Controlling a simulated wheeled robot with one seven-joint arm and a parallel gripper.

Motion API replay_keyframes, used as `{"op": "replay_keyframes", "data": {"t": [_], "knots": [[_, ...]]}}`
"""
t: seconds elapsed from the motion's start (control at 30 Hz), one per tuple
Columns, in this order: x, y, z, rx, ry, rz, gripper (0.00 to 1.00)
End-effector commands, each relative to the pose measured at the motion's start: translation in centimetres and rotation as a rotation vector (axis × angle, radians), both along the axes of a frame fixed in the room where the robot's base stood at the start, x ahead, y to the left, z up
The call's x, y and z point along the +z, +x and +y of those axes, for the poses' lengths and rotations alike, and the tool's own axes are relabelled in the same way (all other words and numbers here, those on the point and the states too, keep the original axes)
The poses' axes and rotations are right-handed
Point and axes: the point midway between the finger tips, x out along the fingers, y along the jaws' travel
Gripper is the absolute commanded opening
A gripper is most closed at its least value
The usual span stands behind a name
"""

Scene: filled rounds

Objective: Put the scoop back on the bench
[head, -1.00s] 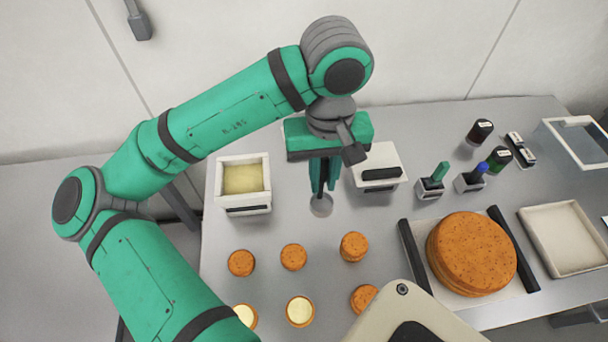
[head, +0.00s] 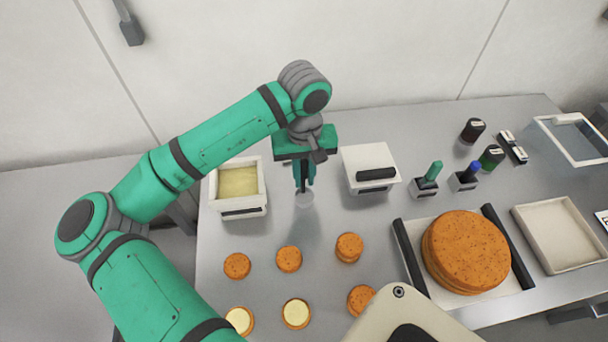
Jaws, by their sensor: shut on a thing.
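My gripper (head: 304,188) is shut on the scoop (head: 305,200) and points down. The scoop is small and grey, and most of its handle is hidden between the fingers. The scoop's bowl hangs at the fingertips, over the bench (head: 300,222) in the gap between the two white boxes. I cannot tell whether it touches the bench top.
A white bin with pale yellow filling (head: 240,182) stands left of my gripper, and a white box with a dark handle (head: 369,165) stands right. Several small orange rounds (head: 289,259) lie in front, some topped with filling. A tray (head: 408,262) holds large orange rounds (head: 466,250).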

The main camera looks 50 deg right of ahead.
Motion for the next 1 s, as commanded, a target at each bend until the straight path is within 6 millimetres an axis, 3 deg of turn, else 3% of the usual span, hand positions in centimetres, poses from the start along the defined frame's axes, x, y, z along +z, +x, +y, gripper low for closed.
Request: {"op": "replay_keyframes", "data": {"t": [0.4, 0.43, 0.5, 0.87, 1.0], "knots": [[-0.5, -0.1, 0.0, -0.001, 0.0, 0.001, 0.0], [-0.5, -0.1, 0.0, -0.001, 0.0, 0.001, 0.18], [-0.5, -0.1, 0.0, -0.001, -0.001, 0.001, 0.34], [-0.2, 0.0, 0.0, 0.0, -0.001, -0.001, 0.34], [1.1, 0.0, -0.1, -0.001, -0.002, -0.001, 0.34]]}}
